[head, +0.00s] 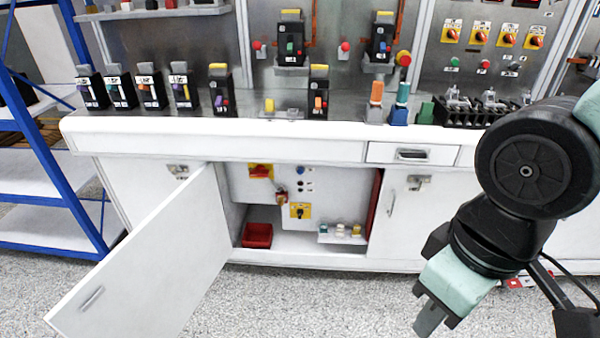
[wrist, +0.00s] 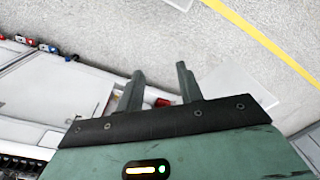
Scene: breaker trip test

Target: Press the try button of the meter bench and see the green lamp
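The white bench (head: 250,128) stands ahead with its left cupboard door (head: 150,270) swung open. Inside the cupboard is a grey panel (head: 320,190) with a red-on-yellow rotary switch (head: 261,171), a black-on-yellow switch (head: 300,211), a red part (head: 281,195) and a few small buttons or lamps (head: 304,186). I cannot tell which is the try button, and no lit green lamp is clear. My gripper (head: 430,318) hangs low at the right, in front of the bench and away from the panel. In the wrist view its fingers (wrist: 160,76) are apart with nothing between them.
A red bin (head: 257,235) and a small tray of coloured pieces (head: 341,233) sit on the cupboard floor. A blue-framed shelf (head: 45,150) stands at the left. The worktop carries several breakers and devices. Speckled floor (head: 290,300) is free in front.

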